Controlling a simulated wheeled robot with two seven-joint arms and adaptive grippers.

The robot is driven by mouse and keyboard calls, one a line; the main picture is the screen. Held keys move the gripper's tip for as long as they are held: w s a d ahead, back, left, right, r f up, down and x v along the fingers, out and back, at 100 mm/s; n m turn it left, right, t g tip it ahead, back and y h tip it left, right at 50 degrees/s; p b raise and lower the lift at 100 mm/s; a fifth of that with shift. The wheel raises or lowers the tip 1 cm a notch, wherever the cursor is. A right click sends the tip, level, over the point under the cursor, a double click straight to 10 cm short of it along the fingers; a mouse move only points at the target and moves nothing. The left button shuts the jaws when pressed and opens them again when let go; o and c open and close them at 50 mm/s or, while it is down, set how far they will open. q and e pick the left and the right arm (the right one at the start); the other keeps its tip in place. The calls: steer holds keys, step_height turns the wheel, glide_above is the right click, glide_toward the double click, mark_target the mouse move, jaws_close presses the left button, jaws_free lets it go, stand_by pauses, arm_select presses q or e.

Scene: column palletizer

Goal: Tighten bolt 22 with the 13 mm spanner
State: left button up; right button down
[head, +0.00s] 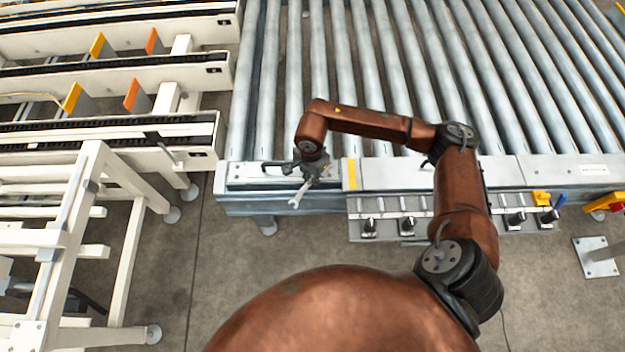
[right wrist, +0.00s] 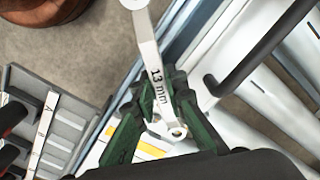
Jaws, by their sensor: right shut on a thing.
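My right gripper (head: 312,174) is over the left end of the roller conveyor's front rail. It is shut on the silver spanner (head: 299,195), whose open jaw points down and left past the rail's front edge. In the right wrist view, the green fingers (right wrist: 160,97) grip the spanner (right wrist: 149,52). The dark "13 mm" marking is readable on its shank, and a ring end shows near the finger bases. The far end is cut off at the top of that view. I cannot make out a bolt numbered 22. My left gripper is not in view.
The roller conveyor (head: 400,75) fills the back and right. A grey tool holder (head: 385,232) with several handled tools hangs along its front rail (head: 285,205). White framed chain conveyors (head: 110,135) stand at left. Concrete floor is open in front. A black bar (right wrist: 265,45) passes near the gripper.

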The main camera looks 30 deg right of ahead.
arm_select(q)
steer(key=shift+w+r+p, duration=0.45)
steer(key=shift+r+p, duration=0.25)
arm_select(e)
steer(key=shift+r, duration=1.65)
steer(key=shift+r+p, duration=1.2)
steer(key=shift+r, duration=1.35)
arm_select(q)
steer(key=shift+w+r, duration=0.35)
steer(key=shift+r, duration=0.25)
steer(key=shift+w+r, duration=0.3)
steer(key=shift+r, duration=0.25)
arm_select(e)
steer(key=shift+f, duration=0.1)
